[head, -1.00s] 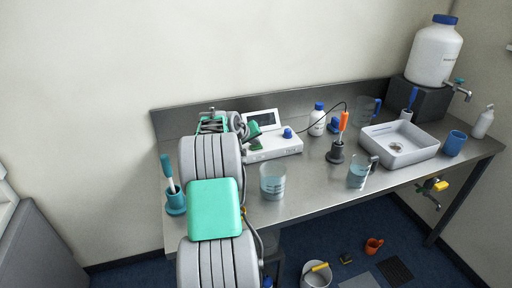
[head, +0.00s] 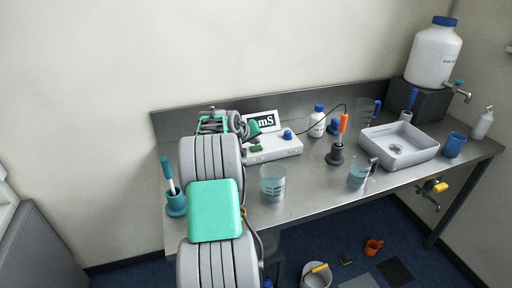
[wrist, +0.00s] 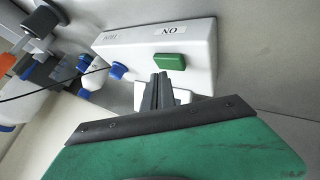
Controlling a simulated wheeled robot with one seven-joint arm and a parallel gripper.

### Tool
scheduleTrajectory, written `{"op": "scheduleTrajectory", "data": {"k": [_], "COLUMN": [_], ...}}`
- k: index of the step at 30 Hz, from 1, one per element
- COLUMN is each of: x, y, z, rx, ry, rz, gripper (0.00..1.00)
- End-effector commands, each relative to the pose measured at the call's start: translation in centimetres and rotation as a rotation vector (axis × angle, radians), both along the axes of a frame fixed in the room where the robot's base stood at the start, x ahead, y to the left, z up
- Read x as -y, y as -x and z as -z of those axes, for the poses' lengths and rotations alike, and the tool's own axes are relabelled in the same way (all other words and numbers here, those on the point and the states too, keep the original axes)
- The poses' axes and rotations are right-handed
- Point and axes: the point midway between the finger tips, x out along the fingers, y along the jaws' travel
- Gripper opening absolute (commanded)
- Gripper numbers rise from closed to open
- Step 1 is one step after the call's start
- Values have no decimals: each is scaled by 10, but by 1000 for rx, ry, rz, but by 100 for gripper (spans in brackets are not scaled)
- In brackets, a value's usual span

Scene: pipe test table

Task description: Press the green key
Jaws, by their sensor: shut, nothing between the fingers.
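The green key (wrist: 169,62) is a rectangular button on top of the white meter (wrist: 120,45), beside the label "ON" in the wrist view. The key also shows in the head view (head: 256,149), at the left of the meter (head: 283,150). The meter's raised display (head: 264,121) is bright, with large dark characters ending in "mS", partly hidden by my arm. My gripper (wrist: 160,77) is shut and empty, its fingertips near the key's edge in the wrist view. The key is uncovered in the head view, and no contact shows.
A glass beaker (head: 272,182) stands in front of the meter. A probe with an orange handle (head: 343,122) stands in a dark holder, its cable running to the meter. A teal brush holder (head: 176,203) stands at the left. A grey basin (head: 400,150) lies at the right.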

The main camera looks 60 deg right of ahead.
Motion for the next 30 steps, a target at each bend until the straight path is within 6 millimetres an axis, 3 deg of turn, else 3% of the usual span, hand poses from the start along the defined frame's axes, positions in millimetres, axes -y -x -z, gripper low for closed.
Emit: {"op": "scheduleTrajectory", "data": {"k": [11,24,30], "x": [0,0,0], "y": [0,0,0], "z": [-5,-49,-52], "rx": [0,0,-1], "ry": [1,2,1], "rz": [-1,-1,-1], "gripper": [0,0,0]}}
